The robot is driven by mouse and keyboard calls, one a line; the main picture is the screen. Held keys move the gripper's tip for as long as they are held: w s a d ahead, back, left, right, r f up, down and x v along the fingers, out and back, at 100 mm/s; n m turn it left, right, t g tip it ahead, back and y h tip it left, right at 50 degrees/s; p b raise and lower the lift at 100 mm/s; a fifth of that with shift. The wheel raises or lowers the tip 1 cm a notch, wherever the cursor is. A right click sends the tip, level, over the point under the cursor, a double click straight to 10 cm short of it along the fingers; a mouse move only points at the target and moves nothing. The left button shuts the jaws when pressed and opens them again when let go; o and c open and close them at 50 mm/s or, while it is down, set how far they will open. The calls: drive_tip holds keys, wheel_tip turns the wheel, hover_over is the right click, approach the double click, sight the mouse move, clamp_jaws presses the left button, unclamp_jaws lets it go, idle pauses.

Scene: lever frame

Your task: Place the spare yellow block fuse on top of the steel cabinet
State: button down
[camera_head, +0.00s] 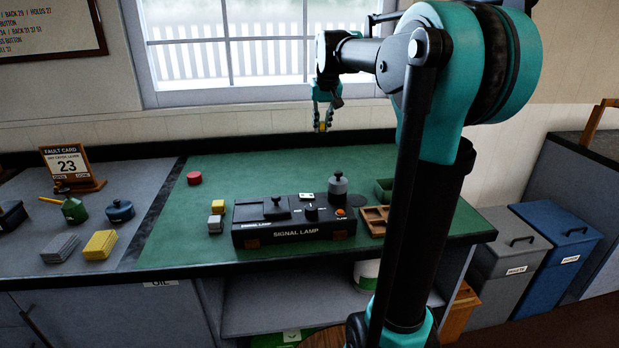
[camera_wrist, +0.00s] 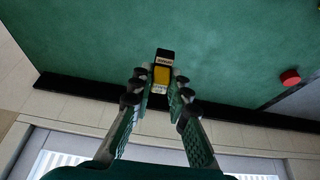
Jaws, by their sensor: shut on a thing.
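My gripper (camera_head: 323,122) is raised above the back edge of the green bench mat, in front of the window. It is shut on a yellow block fuse (camera_wrist: 162,75) with a black end and a pale label. In the wrist view my gripper (camera_wrist: 160,92) has one finger on each side of the fuse, with the green mat below. The fuse (camera_head: 322,127) looks small in the head view and hangs clear of the bench. I cannot make out which thing is the steel cabinet.
A black signal lamp box (camera_head: 293,221) stands on the green mat (camera_head: 265,170). A red disc (camera_head: 194,178) lies farther back. Grey (camera_head: 512,258) and blue (camera_head: 565,250) bins stand at right.

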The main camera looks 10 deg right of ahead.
wheel_tip(320, 180, down, 20)
drive_tip(key=shift+w+r, duration=0.1)
idle(0.5)
drive_tip(key=c, duration=1.5)
unclamp_jaws()
drive_tip(key=shift+o, duration=0.2)
drive_tip(key=v, duration=1.1)
drive_tip(key=shift+o, duration=0.5)
drive_tip(key=v, duration=0.5)
drive_tip(key=shift+s+d+r, duration=0.15)
drive_tip(key=shift+s+r, duration=0.05)
drive_tip(key=shift+r, duration=0.1)
approach(320, 185)
drive_tip(key=shift+f, duration=0.35)
drive_tip(key=shift+x, duration=2.8)
